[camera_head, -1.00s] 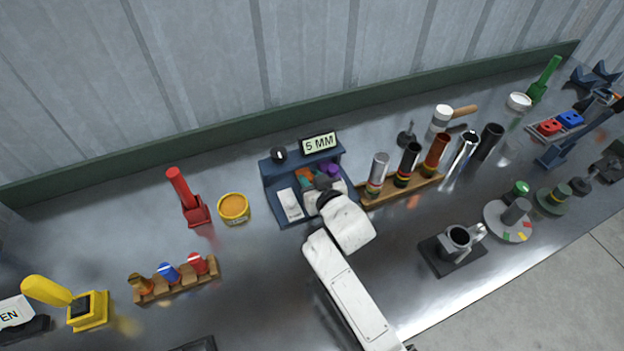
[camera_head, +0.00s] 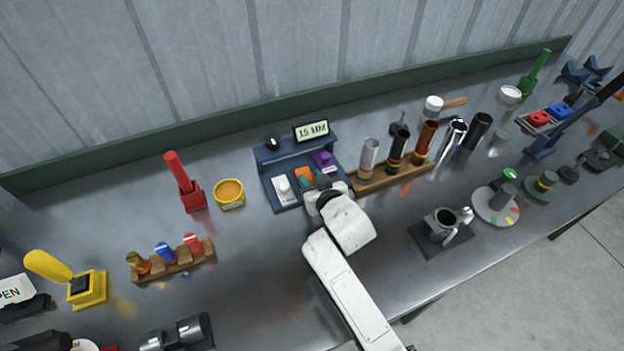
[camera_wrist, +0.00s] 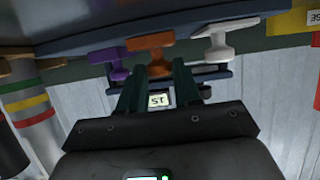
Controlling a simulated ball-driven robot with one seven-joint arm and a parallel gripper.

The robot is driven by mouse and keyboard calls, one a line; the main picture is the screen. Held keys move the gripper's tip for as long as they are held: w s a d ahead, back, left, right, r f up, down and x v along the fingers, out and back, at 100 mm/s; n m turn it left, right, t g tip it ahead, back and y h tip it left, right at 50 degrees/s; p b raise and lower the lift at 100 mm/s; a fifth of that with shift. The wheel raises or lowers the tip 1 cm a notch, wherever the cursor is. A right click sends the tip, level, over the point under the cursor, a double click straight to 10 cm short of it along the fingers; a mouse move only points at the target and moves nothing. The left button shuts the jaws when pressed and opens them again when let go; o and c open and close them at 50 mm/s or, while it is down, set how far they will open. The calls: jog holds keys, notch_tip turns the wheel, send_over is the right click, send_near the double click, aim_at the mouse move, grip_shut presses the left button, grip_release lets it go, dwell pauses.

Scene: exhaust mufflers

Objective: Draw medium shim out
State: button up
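The blue shim rack (camera_head: 285,152) stands at mid-bench under a display (camera_head: 311,130) reading 15 MM. The orange shim (camera_head: 303,174) is between a white shim (camera_head: 284,190) and a purple shim (camera_head: 322,159). My gripper (camera_head: 318,184) is at the rack's front, partly hidden by my wrist. In the wrist view, my gripper's green fingers (camera_wrist: 158,80) stand apart with the orange shim's knob (camera_wrist: 159,70) filling the gap, so they look shut on it. The purple shim (camera_wrist: 118,74) and white shim (camera_wrist: 216,54) stand on either side, apart from the fingers.
A wooden rack (camera_head: 395,178) with several tubes stands close on the right. A yellow tin (camera_head: 229,194) and red tool (camera_head: 186,185) stand left. A clamp block (camera_head: 441,228) is at front right.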

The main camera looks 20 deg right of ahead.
jog(key=o, duration=0.4)
jog(key=shift+c, duration=0.2)
jog(key=shift+s, duration=0.15)
jog(key=b+v, duration=0.1)
jog(key=v, duration=0.9)
jog(key=shift+s+r, duration=0.1)
jog(key=shift+s, duration=0.2)
